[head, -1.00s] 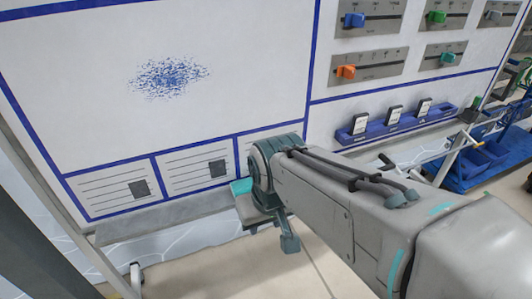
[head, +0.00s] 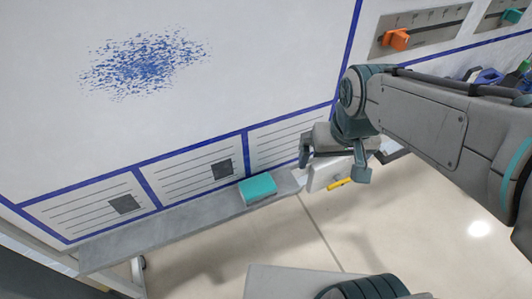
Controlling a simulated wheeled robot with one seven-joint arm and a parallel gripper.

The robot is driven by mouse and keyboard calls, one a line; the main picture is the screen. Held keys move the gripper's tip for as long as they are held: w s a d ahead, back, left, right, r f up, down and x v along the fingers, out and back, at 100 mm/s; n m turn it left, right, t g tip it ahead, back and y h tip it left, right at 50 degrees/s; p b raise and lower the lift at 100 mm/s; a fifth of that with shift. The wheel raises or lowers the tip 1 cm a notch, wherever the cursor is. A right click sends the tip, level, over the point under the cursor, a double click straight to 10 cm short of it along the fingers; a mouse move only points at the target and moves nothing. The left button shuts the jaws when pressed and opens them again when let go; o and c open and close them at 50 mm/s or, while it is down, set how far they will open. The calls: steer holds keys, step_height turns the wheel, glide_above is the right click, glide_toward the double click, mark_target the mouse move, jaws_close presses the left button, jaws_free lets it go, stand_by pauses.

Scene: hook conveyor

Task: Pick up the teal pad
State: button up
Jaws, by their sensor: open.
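The teal pad (head: 258,189) is a small teal block. It lies on the narrow grey ledge (head: 165,228) along the bottom of the whiteboard, near the ledge's right end. My gripper (head: 335,172) is to the right of the pad and apart from it. The pad is in full view in the head view.
The whiteboard (head: 230,60) has blue lines and a patch of blue scribble (head: 145,63). A yellow stick-like object (head: 341,184) shows just beyond my fingers. Slider panels (head: 420,29) are at upper right. The floor below the ledge looks clear.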

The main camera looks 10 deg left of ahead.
steer(key=w+a+f+n+g+b, duration=0.1)
steer(key=a+f+n, duration=0.15)
steer(key=a, duration=0.55)
steer(key=w+a+f+n+b, duration=0.1)
steer(key=w+a+f+b, duration=0.1)
steer(key=a+f, duration=0.35)
glide_toward(258, 185)
steer(key=shift+n, duration=0.25)
steer(key=f, duration=0.5)
steer(key=shift+w+a, duration=0.2)
steer(key=shift+a, duration=0.1)
steer(key=shift+w+f+b, duration=0.2)
steer(key=shift+f, duration=1.2)
steer(key=shift+w+f+b, duration=0.15)
steer(key=shift+w+f, duration=0.05)
steer(key=shift+f, duration=1.15)
steer(key=c, duration=0.8)
